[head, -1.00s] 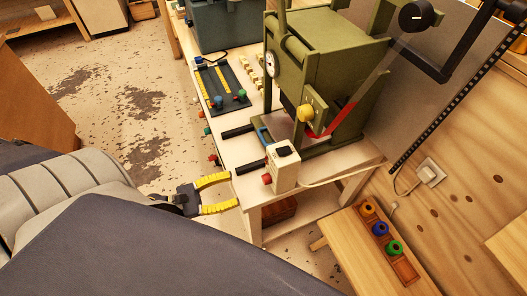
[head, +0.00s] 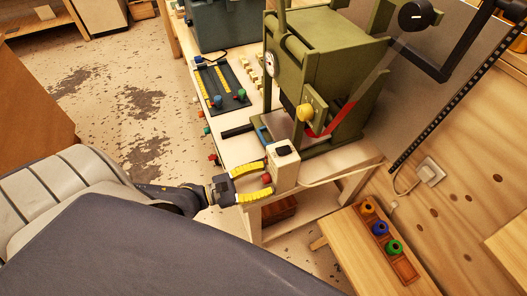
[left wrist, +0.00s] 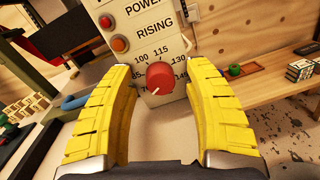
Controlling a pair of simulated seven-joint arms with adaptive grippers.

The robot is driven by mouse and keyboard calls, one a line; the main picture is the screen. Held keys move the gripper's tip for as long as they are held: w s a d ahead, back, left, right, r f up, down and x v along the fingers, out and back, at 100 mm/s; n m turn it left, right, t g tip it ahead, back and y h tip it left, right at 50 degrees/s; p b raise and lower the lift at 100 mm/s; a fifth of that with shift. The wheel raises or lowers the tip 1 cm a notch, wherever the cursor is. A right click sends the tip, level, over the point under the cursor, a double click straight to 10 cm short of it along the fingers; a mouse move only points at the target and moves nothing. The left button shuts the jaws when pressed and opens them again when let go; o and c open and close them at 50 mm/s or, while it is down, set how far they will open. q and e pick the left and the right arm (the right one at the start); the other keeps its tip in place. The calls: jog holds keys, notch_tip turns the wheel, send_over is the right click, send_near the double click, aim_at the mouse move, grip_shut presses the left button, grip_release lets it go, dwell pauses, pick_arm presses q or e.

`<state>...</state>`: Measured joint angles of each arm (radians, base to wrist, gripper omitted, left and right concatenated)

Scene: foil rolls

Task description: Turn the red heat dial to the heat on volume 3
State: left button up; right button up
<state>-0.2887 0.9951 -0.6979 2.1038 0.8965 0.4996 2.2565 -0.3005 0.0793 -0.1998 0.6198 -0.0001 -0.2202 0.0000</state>
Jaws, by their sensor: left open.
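The red heat dial (left wrist: 160,77) sits on the front face of a cream control box (head: 286,169); the dial also shows in the head view (head: 267,178). A scale with 100, 115, 130 and 145 curves around its top, and its pale pointer mark is at the lower left. My left gripper (head: 266,179) has its yellow fingers open on either side of the dial. In the left wrist view the fingers (left wrist: 160,85) frame the dial with a gap on both sides, apart from it. My right gripper does not show.
The box stands at the front corner of the white table (head: 235,150), beside a green press (head: 328,60). A black tool tray (head: 222,88) lies farther back. A low wooden bench (head: 350,245) with coloured rolls is at the right.

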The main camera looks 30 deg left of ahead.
pick_arm(q)
jog(key=shift+o, duration=0.2)
grip_shut()
jog(key=shift+m, duration=0.3)
